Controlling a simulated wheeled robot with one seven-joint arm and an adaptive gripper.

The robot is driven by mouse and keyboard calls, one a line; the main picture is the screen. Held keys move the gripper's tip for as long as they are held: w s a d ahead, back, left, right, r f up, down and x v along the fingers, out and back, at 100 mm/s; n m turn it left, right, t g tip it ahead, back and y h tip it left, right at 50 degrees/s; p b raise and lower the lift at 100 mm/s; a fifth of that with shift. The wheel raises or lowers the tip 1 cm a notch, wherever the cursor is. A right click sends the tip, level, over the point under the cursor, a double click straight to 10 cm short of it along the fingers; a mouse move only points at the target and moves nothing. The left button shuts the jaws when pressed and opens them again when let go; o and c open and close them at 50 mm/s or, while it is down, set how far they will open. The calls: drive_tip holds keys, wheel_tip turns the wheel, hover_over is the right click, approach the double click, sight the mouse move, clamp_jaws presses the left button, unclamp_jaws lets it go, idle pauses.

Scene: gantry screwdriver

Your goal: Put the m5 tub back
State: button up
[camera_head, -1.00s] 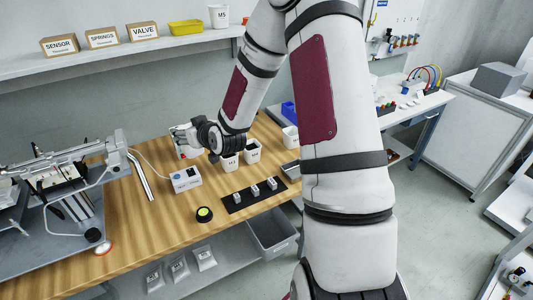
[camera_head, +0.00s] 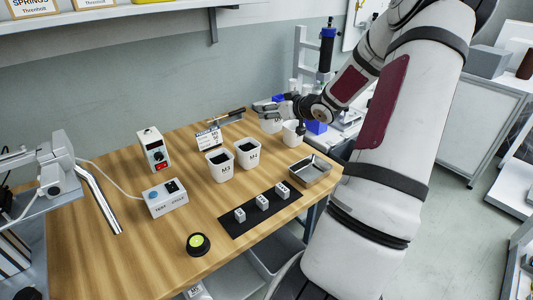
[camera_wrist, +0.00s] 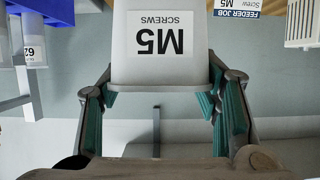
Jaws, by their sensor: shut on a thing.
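My gripper (camera_wrist: 160,92) is shut on the white M5 tub (camera_wrist: 160,70). The tub's label, M5 SCREWS, reads upside down in the wrist view, and one finger is at each side of the tub. In the head view my gripper (camera_head: 268,108) is at the back right of the wooden bench, with a white tub (camera_head: 270,126) partly hidden under it. Whether that tub touches the bench I cannot tell. The M3 tub (camera_head: 220,168) and M4 tub (camera_head: 248,154) stand side by side on the bench, left of my gripper. Another white tub (camera_head: 292,134) is just right of it.
A feeder job card (camera_head: 209,138) stands behind the tubs. A metal tray (camera_head: 310,170) lies at the bench's right edge, near a black strip (camera_head: 234,226) with small blocks. Blue bins (camera_head: 315,127) are beyond the right end.

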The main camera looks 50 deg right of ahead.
wheel_tip(320, 180, down, 10)
drive_tip(key=b, duration=0.3)
drive_tip(key=shift+r+b, duration=0.1)
drive_tip(key=shift+b, duration=0.2)
drive_tip(key=o, duration=1.3)
drive_tip(key=shift+c, duration=0.2)
